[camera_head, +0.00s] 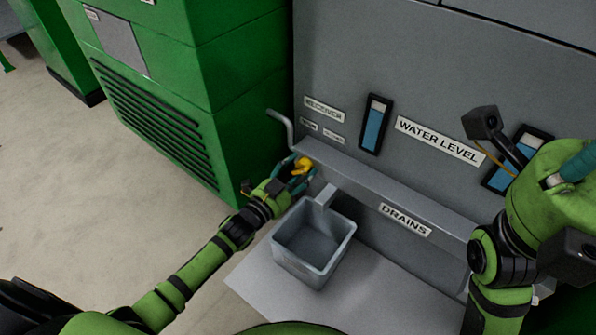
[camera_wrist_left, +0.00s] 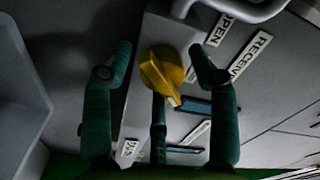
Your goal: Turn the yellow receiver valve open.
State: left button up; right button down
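The yellow receiver valve (camera_head: 303,164) is on the grey machine panel below the RECEIVER label (camera_head: 324,109). In the left wrist view the yellow valve handle (camera_wrist_left: 161,74) is between the spread teal fingers of my left gripper (camera_wrist_left: 161,52), with a gap on both sides. The third finger is below the handle, and I cannot tell whether it touches. In the head view my left gripper (camera_head: 294,172) is at the valve and partly hides it. My right gripper (camera_head: 575,165) shows only in part at the right edge; its fingertips are cut off.
A grey drain bin (camera_head: 313,243) stands close to my left gripper under a ledge (camera_head: 385,187). A bent grey pipe (camera_head: 284,127) is just above the valve. A green cabinet (camera_head: 165,120) is at the left. Two blue level gauges (camera_head: 375,124) are on the panel.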

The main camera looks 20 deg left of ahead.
pick_arm(q)
jog(key=c, duration=0.6)
